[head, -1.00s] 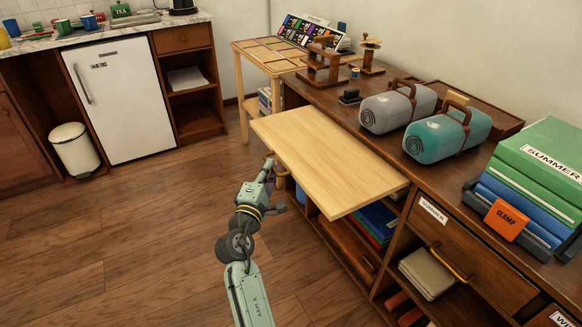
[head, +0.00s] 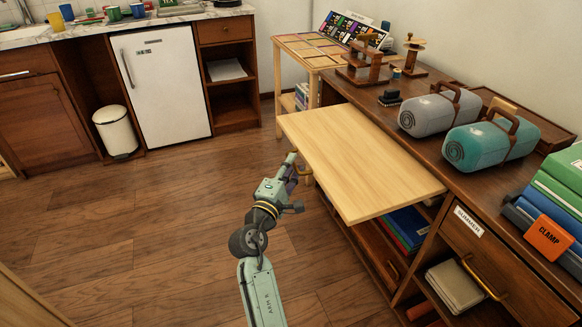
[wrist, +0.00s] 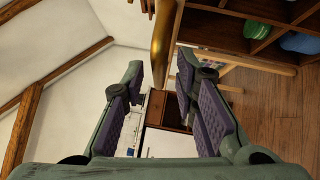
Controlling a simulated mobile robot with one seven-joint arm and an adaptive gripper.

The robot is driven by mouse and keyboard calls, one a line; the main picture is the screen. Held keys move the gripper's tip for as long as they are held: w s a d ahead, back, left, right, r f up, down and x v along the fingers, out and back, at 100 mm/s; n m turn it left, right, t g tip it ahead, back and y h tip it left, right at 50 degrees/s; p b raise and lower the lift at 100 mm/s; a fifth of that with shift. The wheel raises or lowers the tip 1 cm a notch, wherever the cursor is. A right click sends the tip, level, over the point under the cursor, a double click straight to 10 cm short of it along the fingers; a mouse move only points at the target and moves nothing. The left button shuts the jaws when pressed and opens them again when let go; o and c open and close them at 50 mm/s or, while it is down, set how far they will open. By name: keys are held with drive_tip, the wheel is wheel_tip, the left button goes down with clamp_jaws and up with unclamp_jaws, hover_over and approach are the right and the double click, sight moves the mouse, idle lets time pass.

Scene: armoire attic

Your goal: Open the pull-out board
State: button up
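The pull-out board (head: 360,165) is a pale wooden slab standing well out from the front of the dark wooden cabinet, level below its top. A brass handle (head: 306,173) hangs at its front edge, partly hidden. My gripper (head: 292,166) is at that front edge, beside the handle. In the wrist view, the brass handle (wrist: 162,45) runs between the two fingertips of my gripper (wrist: 160,72). The fingers are apart, with a gap showing on both sides of the handle.
The cabinet top (head: 440,80) holds a grey canister (head: 438,108) and a teal canister (head: 490,142). A brass-handled drawer (head: 490,255) and open shelves are at lower right. A white bin (head: 115,132) and fridge (head: 160,85) stand at the back left. The wooden floor (head: 150,220) is clear.

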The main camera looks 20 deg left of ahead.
drive_tip(key=shift+s, duration=0.1)
drive_tip(key=s+a+f, duration=0.1)
drive_tip(key=s+a, duration=0.1)
drive_tip(key=s, duration=0.9)
drive_tip(key=shift+s+f, duration=0.2)
drive_tip(key=shift+s, duration=0.1)
